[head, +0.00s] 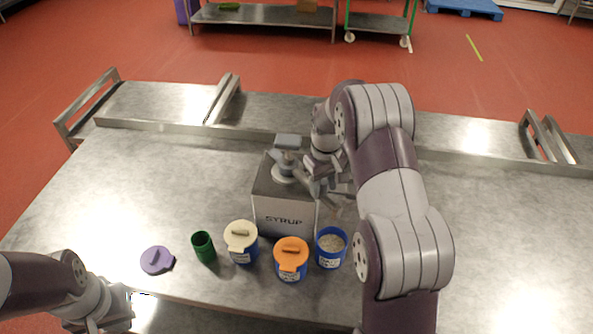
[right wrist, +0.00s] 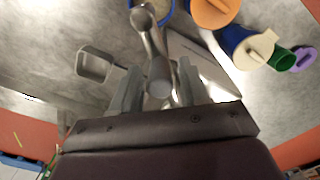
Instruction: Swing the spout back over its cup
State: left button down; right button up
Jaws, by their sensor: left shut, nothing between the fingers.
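The grey syrup dispenser box (head: 285,212), marked SYRUP, stands mid-table; its side also shows in the right wrist view (right wrist: 204,68). Its metal spout (right wrist: 150,38) reaches away from my right gripper, with its tip near the blue-rimmed container. A square grey metal cup (right wrist: 95,64) lies to the left of the spout in the right wrist view, apart from the tip. In the head view my right arm hides most of that area. My right gripper (right wrist: 159,88) is open, one finger on each side of the spout's base end; contact cannot be told. My left gripper (head: 122,314) is shut and empty at the lower left.
A row stands in front of the dispenser: a green cup (head: 204,247), a cream-lidded container (head: 241,238), an orange-lidded container (head: 291,256) and an open blue container (head: 331,247). A purple lid (head: 156,260) lies at left. The table's left side (head: 140,180) is clear.

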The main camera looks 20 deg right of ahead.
grip_shut()
jog(key=w+d+n+p, duration=0.6)
jog(key=d+n, duration=0.2)
jog(key=shift+w+d+n, duration=0.25)
jog(key=shift+w+n, duration=0.05)
jog(key=shift+o, duration=2.3)
grip_release()
